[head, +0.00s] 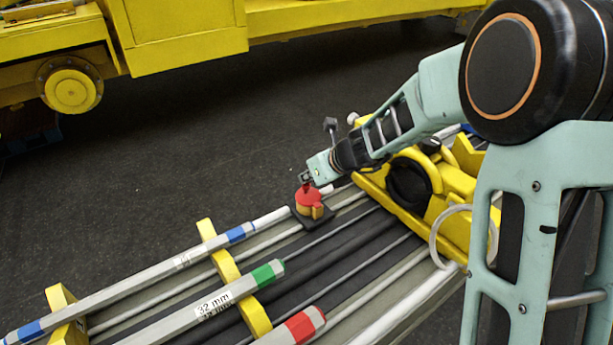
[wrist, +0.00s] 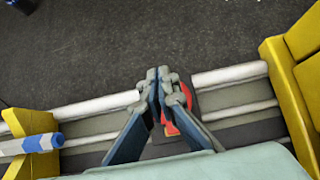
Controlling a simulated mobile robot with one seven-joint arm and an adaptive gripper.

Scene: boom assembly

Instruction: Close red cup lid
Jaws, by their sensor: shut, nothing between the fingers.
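The red cup (head: 309,204) has a red top and a yellowish patch on its side. It stands on a dark square plate (head: 313,218) on the boom rails in the head view. My gripper (head: 306,180) is right above the cup's red top, fingers pointing down; I cannot tell whether they touch it. In the wrist view my gripper (wrist: 160,82) is shut and empty, and it hides much of the red cup (wrist: 173,112) behind its fingers. Whether the lid is fully down cannot be told.
Grey bars with blue (head: 236,234), green (head: 268,272) and red (head: 303,325) bands lie along the boom. Yellow brackets (head: 226,262) cross it at left, and a yellow block (head: 440,195) stands to the right.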

